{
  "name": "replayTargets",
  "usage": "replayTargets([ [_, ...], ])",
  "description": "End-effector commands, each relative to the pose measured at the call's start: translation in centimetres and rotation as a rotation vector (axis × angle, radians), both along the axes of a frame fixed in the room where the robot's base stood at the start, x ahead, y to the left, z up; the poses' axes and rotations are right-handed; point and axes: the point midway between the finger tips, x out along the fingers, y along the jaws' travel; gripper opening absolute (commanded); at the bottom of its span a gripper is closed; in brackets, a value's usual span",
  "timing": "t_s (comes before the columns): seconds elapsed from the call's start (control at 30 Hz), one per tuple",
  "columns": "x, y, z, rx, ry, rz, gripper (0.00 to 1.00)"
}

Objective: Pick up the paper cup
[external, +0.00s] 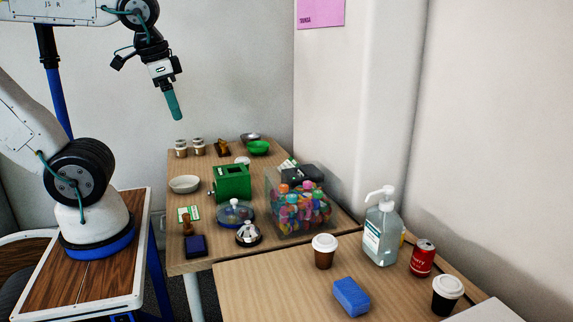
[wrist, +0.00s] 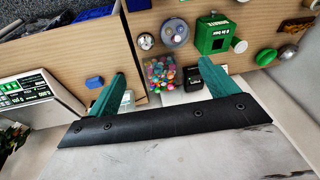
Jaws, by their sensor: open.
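One paper cup (external: 323,252) is near the table's back left, left of the sanitizer bottle. The other paper cup (external: 447,295) is at the right, near the red can. I cannot make out either cup clearly in the wrist view. My gripper (external: 173,105) hangs high above the back left of the far table, well away from both cups. In the wrist view my gripper (wrist: 162,68) has its two teal fingers wide apart with nothing between them.
A blue sponge (external: 351,297), pump bottle (external: 382,232) and red can (external: 422,258) stand near the cups. The far table holds a clear bin of colourful items (external: 298,212), a green box (external: 232,183), a bell (external: 248,234) and bowls. The wall borders the right side.

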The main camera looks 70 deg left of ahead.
Motion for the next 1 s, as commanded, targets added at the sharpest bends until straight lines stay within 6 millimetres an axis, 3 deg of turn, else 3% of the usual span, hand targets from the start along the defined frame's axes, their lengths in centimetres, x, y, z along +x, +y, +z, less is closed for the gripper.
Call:
replayTargets([
  [0.27, 8.4, 4.5, 3.3, 0.23, -0.304, 0.121, 0.86],
  [0.43, 17.0, 4.8, 7.7, 0.325, -0.636, 0.084, 0.86],
  [0.57, 23.6, 1.3, 10.4, 0.278, -0.868, -0.062, 0.86],
  [0.7, 28.5, -4.9, 10.6, 0.125, -0.973, -0.285, 0.86],
  [0.8, 29.9, -8.7, 9.2, 0.016, -0.952, -0.414, 0.86],
  [1.0, 30.3, -13.3, 5.8, -0.127, -0.831, -0.571, 0.86],
])
